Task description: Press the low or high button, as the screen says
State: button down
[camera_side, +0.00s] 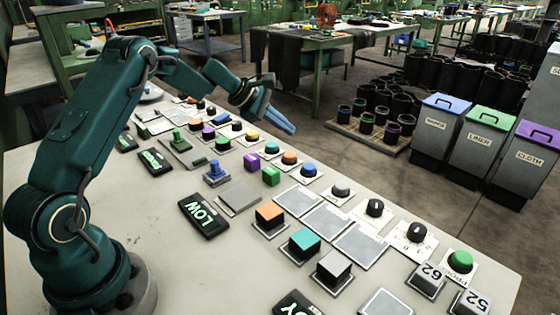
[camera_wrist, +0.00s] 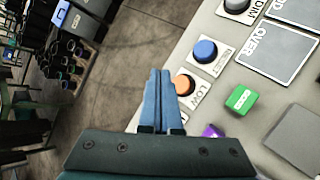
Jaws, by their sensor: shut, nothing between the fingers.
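A dark screen (camera_side: 204,211) on the table in the side view reads LOW. An orange button (camera_wrist: 184,84) sits on a white plate lettered LOW in the wrist view; what looks like the same button (camera_side: 290,158) is along the far table edge in the side view. No button lettered high can be made out. My gripper (camera_side: 292,131) is shut and empty, its blue fingers pointing down above the far edge. In the wrist view its fingertips (camera_wrist: 160,72) appear just left of the orange button, partly covering its side; contact cannot be told.
A blue button (camera_wrist: 204,50) is beside the orange one. A green cube (camera_wrist: 241,99) and a purple cube (camera_side: 252,161) stand close by. Bins (camera_side: 440,130) stand beyond on the floor.

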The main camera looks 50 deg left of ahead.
aim_at(285, 154)
jog(key=shift+f, duration=2.05)
dwell(0.5)
jog(key=shift+f, duration=0.4)
jog(key=shift+f, duration=0.45)
dwell(0.5)
jog(key=shift+r, duration=0.9)
jog(key=shift+r, duration=2.5)
